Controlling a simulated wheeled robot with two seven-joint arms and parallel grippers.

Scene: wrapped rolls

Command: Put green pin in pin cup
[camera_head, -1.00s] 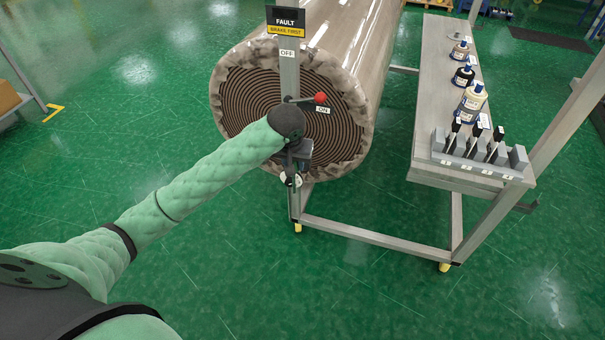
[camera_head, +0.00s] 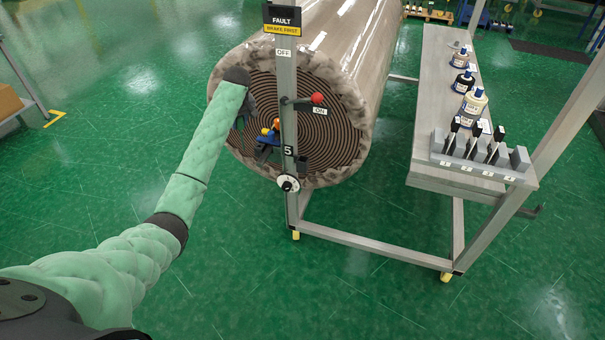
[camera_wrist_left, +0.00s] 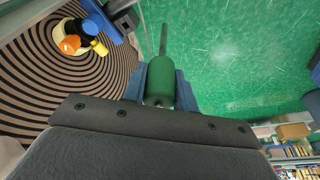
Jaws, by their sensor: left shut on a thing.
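My left gripper (camera_head: 243,112) is in front of the roll's spiral end, left of the grey post, its fingers mostly hidden by the wrist. In the left wrist view the blue fingers (camera_wrist_left: 160,88) are shut on the green pin (camera_wrist_left: 160,80), a green cylinder with a thin grey rod pointing away. The pin is off any surface, and I cannot make it out in the head view. A blue bracket with orange and yellow knobs (camera_head: 268,138) sits beside the post; it also shows in the wrist view (camera_wrist_left: 88,36). I cannot tell which part is the pin cup. My right gripper is out of view.
The post (camera_head: 289,95) carries a red-knobbed lever (camera_head: 317,98) and a white dial (camera_head: 288,183). The large wrapped roll (camera_head: 345,50) fills the space behind. A grey bench (camera_head: 435,90) with bottles and a slotted block stands right.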

